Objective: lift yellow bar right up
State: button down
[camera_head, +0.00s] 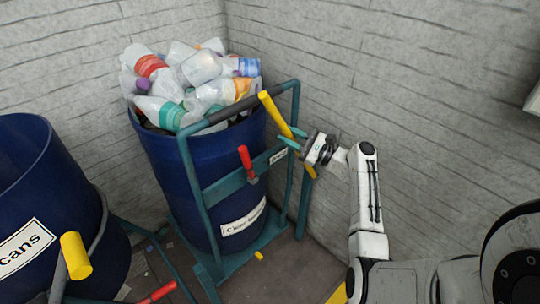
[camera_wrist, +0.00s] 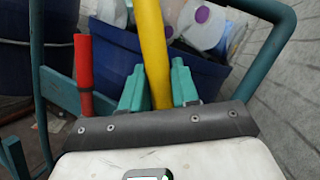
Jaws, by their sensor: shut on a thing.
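The yellow bar (camera_head: 275,114) is a long rod in front of the right side of the teal frame on the middle blue barrel. It stands tilted, its top end leaning left. My gripper (camera_head: 291,141) is shut on the bar at about its middle to lower part. In the wrist view the yellow bar (camera_wrist: 153,50) runs up between the two teal fingers (camera_wrist: 158,88), which press on it from both sides. The bar's lower end shows just below my gripper in the head view.
The teal frame (camera_head: 190,165) surrounds the blue barrel (camera_head: 170,160), heaped with plastic bottles (camera_head: 200,70). A red handle (camera_head: 245,158) sits left of the bar. Another blue barrel (camera_head: 30,190) labelled "cans" and a yellow-ended lever (camera_head: 75,255) stand left. A grey wall (camera_head: 400,70) is close behind.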

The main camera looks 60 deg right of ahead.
jog(key=s+d+r+m+h+b, duration=0.1)
jog(key=s+d+r+m, duration=0.1)
jog(key=d, duration=0.5)
jog(key=s+d+r+m+t+h+b, duration=0.1)
jog(key=s+d+r+m+h, duration=0.1)
jog(key=d+m, duration=0.2)
jog(key=d, duration=0.3)
jog(key=shift+d+r, duration=0.15)
jog(key=shift+d, duration=0.05)
jog(key=shift+s, duration=0.1)
jog(key=c, duration=1.1)
grip_release()
jog(key=shift+o, duration=0.9)
jog(key=shift+r, duration=0.1)
jog(key=v, duration=0.7)
jog(key=shift+f, duration=0.2)
jog(key=shift+s, duration=0.15)
